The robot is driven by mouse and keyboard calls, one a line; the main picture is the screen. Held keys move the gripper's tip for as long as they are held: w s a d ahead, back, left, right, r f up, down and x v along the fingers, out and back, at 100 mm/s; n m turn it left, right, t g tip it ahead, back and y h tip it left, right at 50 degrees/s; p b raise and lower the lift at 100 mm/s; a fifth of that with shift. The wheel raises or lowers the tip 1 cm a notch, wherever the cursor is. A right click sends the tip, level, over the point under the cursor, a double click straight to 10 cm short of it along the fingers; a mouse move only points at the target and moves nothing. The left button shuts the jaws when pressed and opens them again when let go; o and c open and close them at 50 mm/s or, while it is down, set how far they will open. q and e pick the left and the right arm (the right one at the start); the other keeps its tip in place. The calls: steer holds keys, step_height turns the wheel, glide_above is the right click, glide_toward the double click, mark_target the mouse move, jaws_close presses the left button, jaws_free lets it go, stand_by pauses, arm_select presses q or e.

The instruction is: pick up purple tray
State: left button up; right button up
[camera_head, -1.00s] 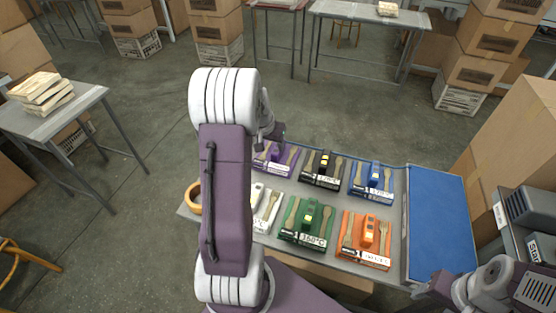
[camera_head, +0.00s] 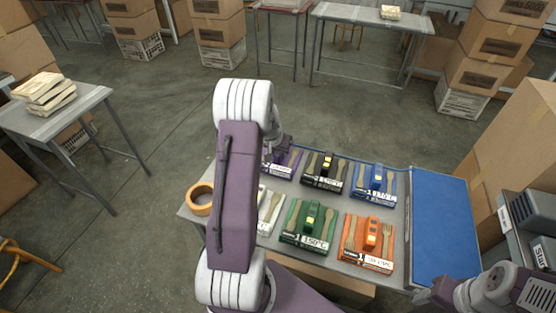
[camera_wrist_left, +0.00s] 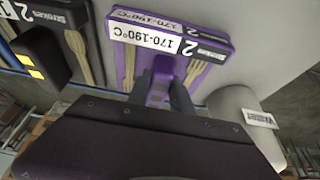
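The purple tray (camera_head: 292,163) lies at the back left of the grey worktable, partly hidden by my left arm. In the left wrist view the purple tray (camera_wrist_left: 215,62) carries a white label reading "2 170-190°C", wooden utensils and a raised purple block (camera_wrist_left: 160,82). My left gripper (camera_head: 275,147) is over this tray. In the left wrist view the dark fingers of my left gripper (camera_wrist_left: 162,92) stand apart on either side of the purple block, with no clear grip visible. My right arm shows at the lower right; its fingers are not visible.
A black tray (camera_head: 325,172) and a blue tray (camera_head: 373,181) sit to the right; white (camera_head: 268,212), green (camera_head: 309,223) and orange (camera_head: 368,243) trays are in front. A tape roll (camera_head: 199,198) lies at the left edge. A blue mat (camera_head: 443,225) covers the right end.

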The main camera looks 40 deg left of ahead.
arm_select(q)
jaws_close()
steer(key=shift+r, duration=0.1)
steer(key=shift+w+r, duration=0.1)
steer(key=shift+r, duration=0.25)
steer(key=r, duration=0.2)
steer(key=d+r+p, duration=0.1)
steer(key=r, duration=0.1)
steer(key=shift+d, duration=0.1)
steer(key=d+r+p, duration=0.1)
steer(key=d+r, duration=0.5)
steer(key=d, duration=0.4)
steer(key=shift+s+d, duration=0.2)
steer(key=shift+s, duration=0.25)
